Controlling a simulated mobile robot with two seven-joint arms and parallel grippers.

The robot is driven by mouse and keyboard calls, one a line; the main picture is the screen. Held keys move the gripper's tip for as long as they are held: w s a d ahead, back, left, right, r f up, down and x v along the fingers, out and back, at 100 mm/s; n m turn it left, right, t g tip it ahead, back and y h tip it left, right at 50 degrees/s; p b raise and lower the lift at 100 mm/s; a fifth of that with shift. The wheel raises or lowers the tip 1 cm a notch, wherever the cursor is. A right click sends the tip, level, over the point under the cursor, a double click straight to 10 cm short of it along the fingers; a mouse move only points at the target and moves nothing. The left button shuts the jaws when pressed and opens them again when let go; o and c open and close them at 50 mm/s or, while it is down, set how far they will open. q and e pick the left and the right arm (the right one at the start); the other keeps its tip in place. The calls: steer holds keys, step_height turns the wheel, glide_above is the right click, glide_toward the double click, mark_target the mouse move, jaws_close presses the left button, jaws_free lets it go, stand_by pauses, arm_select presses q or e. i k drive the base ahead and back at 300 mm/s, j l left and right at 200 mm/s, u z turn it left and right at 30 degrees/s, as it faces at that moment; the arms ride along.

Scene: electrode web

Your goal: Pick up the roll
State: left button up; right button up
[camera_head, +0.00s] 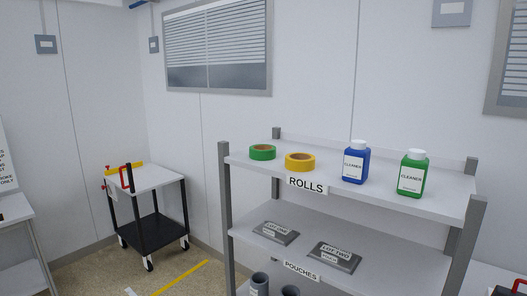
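Two tape-like rolls lie flat on the top shelf of a grey rack. The green roll (262,152) is at the left, and the yellow roll (300,162) is just right of it, above a label reading ROLLS (307,185). Both have a brown inner core. Neither of my grippers shows in the head view.
The top shelf (395,204) also bears a blue cleaner bottle (355,163) and a green cleaner bottle (412,174). Two grey pouches (276,233) lie on the shelf below. Grey posts (224,190) stand at the rack's corners. A wheeled cart (146,180) stands at left.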

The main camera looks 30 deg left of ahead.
mark_target(259, 153)
steer(key=i+j+z, duration=0.15)
steer(key=j+z, duration=0.15)
steer(key=j, duration=0.75)
steer(key=j+z, duration=0.25)
steer(key=j, duration=0.8)
